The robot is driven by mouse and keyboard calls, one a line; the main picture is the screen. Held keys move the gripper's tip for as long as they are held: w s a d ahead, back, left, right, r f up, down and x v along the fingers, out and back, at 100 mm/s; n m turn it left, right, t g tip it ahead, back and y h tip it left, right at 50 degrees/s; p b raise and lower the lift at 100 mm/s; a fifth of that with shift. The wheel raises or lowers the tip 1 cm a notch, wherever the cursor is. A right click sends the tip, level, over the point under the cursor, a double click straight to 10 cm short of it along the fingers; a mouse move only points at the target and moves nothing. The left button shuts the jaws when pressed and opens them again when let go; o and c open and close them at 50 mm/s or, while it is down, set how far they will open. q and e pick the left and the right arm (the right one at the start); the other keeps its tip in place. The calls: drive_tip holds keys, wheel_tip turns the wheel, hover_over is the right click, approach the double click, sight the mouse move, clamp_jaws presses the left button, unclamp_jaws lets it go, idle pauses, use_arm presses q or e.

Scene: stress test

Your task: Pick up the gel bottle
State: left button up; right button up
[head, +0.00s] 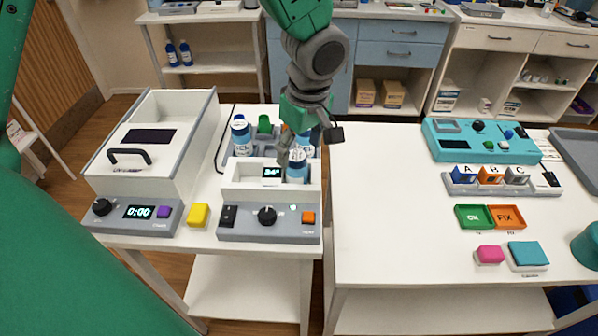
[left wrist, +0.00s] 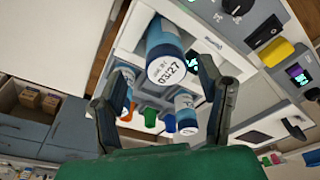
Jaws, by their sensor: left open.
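Several blue bottles with white labelled caps stand at the grey warmer (head: 268,225); which is the gel bottle is not certain. One bottle (head: 297,168) sits upright in the warmer's front well. Another bottle (head: 241,138) stands behind it at the left. A further bottle is partly hidden behind my left gripper (head: 310,142). My left gripper is open and empty, above the front-well bottle. In the left wrist view a bottle (left wrist: 165,52) with "03/27" on its cap lies between the spread fingers, with no clear grip on it.
A white lidded box unit (head: 150,150) with a black handle stands left of the warmer. A yellow block (head: 198,215) sits between them. The right table (head: 385,200) is clear on its left half; a teal console (head: 478,140) and coloured blocks stand farther right.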

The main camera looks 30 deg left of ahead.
sight(297, 166)
use_arm(q)
drive_tip(key=f, duration=0.1)
drive_tip(key=a+f, duration=0.1)
drive_tip(key=f, duration=0.2)
drive_tip(key=shift+s+a, duration=0.2)
drive_tip(key=shift+s, duration=0.1)
drive_tip(key=shift+w+d+f, duration=0.1)
drive_tip(key=shift+f, duration=0.2)
drive_tip(key=shift+d, duration=0.4)
drive_tip(key=shift+r, duration=0.1)
drive_tip(key=c, duration=1.3)
drive_tip(key=shift+a, duration=0.1)
drive_tip(key=shift+a, duration=0.1)
